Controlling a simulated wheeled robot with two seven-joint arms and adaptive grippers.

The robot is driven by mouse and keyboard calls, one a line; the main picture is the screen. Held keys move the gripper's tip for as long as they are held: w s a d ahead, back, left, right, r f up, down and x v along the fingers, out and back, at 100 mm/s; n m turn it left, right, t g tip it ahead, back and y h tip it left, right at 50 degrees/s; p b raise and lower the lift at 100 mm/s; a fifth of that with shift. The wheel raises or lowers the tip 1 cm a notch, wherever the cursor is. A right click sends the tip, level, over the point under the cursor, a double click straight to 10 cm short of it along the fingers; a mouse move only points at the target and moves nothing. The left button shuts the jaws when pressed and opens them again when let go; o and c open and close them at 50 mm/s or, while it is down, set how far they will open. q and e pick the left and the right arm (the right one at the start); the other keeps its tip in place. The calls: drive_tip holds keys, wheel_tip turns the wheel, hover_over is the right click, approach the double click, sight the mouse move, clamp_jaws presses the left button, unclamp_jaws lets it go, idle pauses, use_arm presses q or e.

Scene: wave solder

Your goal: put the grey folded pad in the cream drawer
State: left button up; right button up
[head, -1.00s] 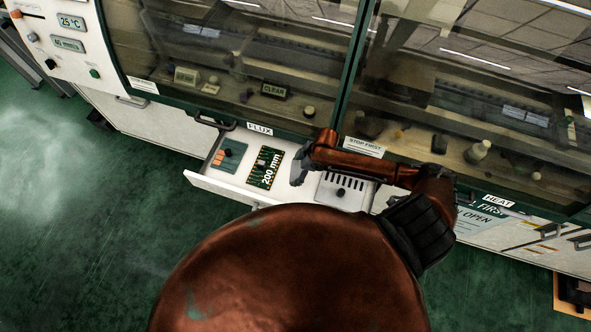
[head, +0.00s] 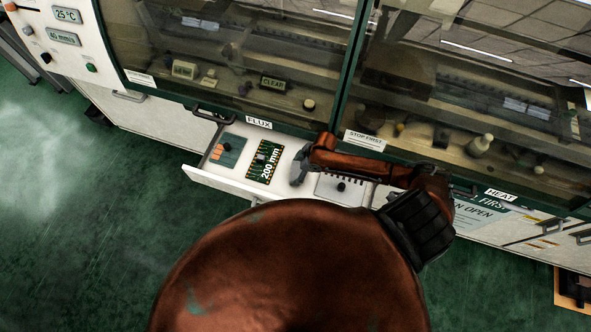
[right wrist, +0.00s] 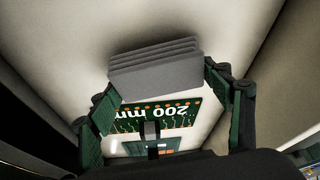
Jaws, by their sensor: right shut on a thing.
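The cream drawer (head: 217,188) stands open below the FLUX label in the head view. My right gripper (head: 300,168) is over the drawer, between the green board and the slotted plate. In the right wrist view the grey folded pad (right wrist: 155,72), a stack of thin layers, sits between the green fingers of my right gripper (right wrist: 165,85), which is shut on it. The pale drawer floor lies behind the pad; I cannot tell whether the pad touches it. My left gripper is not in view.
The drawer holds a blue-grey plate with orange blocks (head: 228,150), a green board marked 200 mm (head: 265,161) and a slotted plate with a black knob (head: 340,187). Glass doors (head: 235,60) stand close behind the drawer. Bare drawer floor shows around the gripper.

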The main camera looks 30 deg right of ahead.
sight(296, 171)
drive_tip(key=shift+f, duration=0.55)
idle(0.6)
drive_tip(key=o, duration=1.1)
wheel_tip(296, 171, up, 10)
